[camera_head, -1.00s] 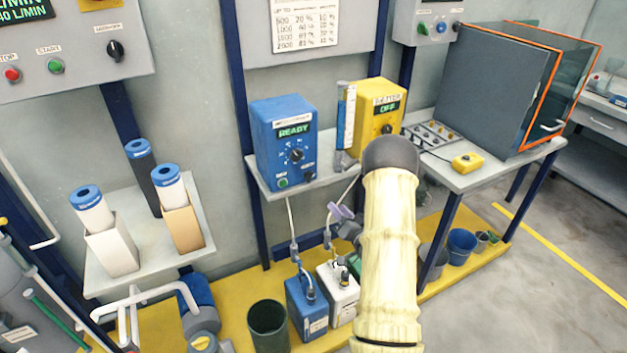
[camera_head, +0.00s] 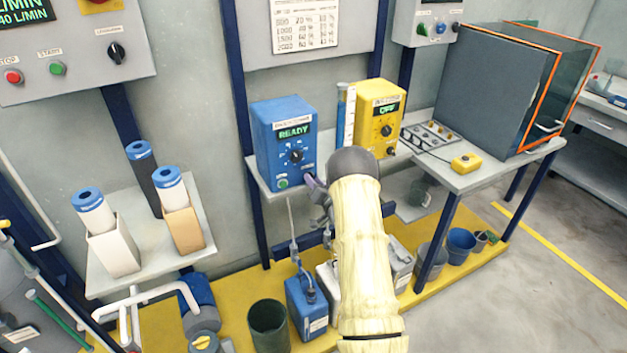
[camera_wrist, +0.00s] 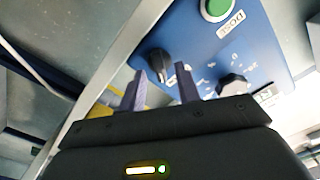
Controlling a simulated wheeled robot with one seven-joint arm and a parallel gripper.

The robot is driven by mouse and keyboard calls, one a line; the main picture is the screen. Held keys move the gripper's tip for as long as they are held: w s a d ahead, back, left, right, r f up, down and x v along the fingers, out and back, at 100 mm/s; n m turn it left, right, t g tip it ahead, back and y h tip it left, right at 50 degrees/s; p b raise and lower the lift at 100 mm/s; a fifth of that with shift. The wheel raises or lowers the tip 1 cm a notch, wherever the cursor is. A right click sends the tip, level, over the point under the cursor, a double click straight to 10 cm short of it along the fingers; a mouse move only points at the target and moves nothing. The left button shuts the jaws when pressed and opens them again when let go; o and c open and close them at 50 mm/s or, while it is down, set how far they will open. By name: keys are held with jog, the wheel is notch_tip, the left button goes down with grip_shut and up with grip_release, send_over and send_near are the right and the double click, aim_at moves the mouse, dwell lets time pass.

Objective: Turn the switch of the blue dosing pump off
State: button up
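The blue dosing pump (camera_head: 270,135) stands on the shelf, its display lit with "READY". Its front has a black dial in the middle, a green button at lower left and a dark switch at lower right, hard to make out in the head view. In the wrist view the black switch (camera_wrist: 157,61) shows on the blue panel (camera_wrist: 190,45), just beyond and between my two purple fingertips. My gripper (camera_wrist: 161,74) is open; I cannot tell whether a finger touches the switch. In the head view my gripper (camera_head: 314,186) is at the pump's lower right front, partly hidden by my arm.
A yellow unit (camera_head: 366,112) reading "OFF" stands right of the pump, with a clear cylinder between them. The shelf edge runs just below the pump. In the wrist view the black dial (camera_wrist: 232,86) and green button (camera_wrist: 216,8) are close by.

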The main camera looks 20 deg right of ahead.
jog(key=shift+w, duration=0.55)
grip_shut()
